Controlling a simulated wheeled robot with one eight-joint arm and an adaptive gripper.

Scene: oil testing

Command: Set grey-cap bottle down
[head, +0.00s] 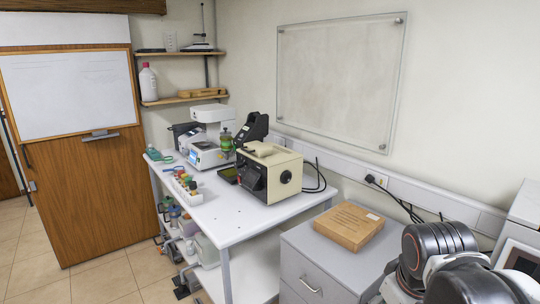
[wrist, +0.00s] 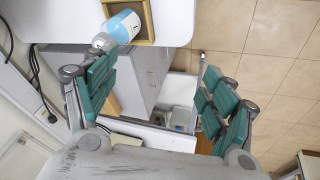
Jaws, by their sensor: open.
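The grey-cap bottle (wrist: 122,27) shows in the wrist view, near the top, left of centre. It has a pale blue and white body, and its grey cap points down and left in the picture. It is at a wooden tray (wrist: 149,20) on a white surface; whether it stands or leans I cannot tell. My gripper (wrist: 155,90) is open and empty, with green finger pads wide apart. The bottle is outside the jaws, beyond the left finger, whose tip is close to the cap in the picture. I do not make out this bottle in the head view.
The head view shows a white table (head: 225,215) with a cream-and-black instrument (head: 270,172) and small bottles. A grey cabinet (head: 315,272) carries a cardboard box (head: 349,225). Wall shelves (head: 185,98) hold a white bottle (head: 148,83). Tiled floor (wrist: 260,60) is clear.

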